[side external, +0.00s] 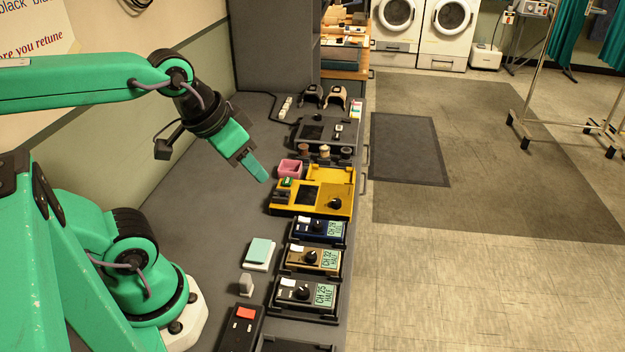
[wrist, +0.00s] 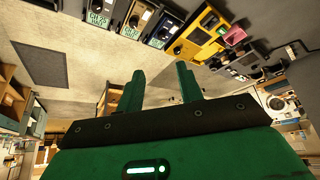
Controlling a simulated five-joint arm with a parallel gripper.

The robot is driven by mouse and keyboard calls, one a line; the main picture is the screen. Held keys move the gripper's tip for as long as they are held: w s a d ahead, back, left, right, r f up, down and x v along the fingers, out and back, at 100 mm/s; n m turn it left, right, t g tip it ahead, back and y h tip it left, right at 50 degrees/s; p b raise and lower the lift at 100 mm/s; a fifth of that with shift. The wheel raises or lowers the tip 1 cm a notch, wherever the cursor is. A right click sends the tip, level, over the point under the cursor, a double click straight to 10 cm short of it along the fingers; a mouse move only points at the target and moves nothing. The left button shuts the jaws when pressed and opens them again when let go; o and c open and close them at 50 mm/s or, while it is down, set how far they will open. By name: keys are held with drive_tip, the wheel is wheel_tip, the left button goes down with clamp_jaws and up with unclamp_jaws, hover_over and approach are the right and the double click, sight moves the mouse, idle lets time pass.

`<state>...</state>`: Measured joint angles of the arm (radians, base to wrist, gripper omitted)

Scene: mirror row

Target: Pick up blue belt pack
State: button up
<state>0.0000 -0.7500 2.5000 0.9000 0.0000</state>
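The blue belt pack (side external: 318,231) lies on the dark worktop, in a row between the yellow unit and the brown belt pack. It has a black knob, a white label and a pale display reading about CH 29. In the wrist view the blue belt pack (wrist: 163,28) shows near the top edge. My gripper (side external: 260,175) is above the worktop, up and left of the blue pack and apart from it. In the wrist view my gripper (wrist: 161,80) has its two green fingers spread, with nothing between them.
The yellow unit (side external: 311,192) sits just behind the blue pack, with a pink box (side external: 290,168) at its back left. The brown belt pack (side external: 313,260) and black belt pack (side external: 303,295) sit in front. Sticky notes (side external: 259,252) lie left. The worktop's left side is mostly clear.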

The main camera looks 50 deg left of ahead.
drive_tip(key=shift+o, duration=0.2)
drive_tip(key=o, duration=0.8)
drive_tip(key=shift+o, duration=0.2)
drive_tip(key=shift+w, duration=0.1)
drive_tip(key=m+g, duration=0.5)
drive_tip(key=m, duration=0.3)
hover_over(319, 231)
drive_tip(key=a, duration=0.2)
drive_tip(key=f, duration=1.3)
drive_tip(key=shift+w+d+f, duration=0.25)
drive_tip(key=shift+w+f, duration=0.05)
drive_tip(key=shift+w+f+m+g, duration=0.3)
drive_tip(key=shift+f+m, duration=0.2)
drive_tip(key=shift+f, duration=0.15)
drive_tip(key=shift+f, duration=1.25)
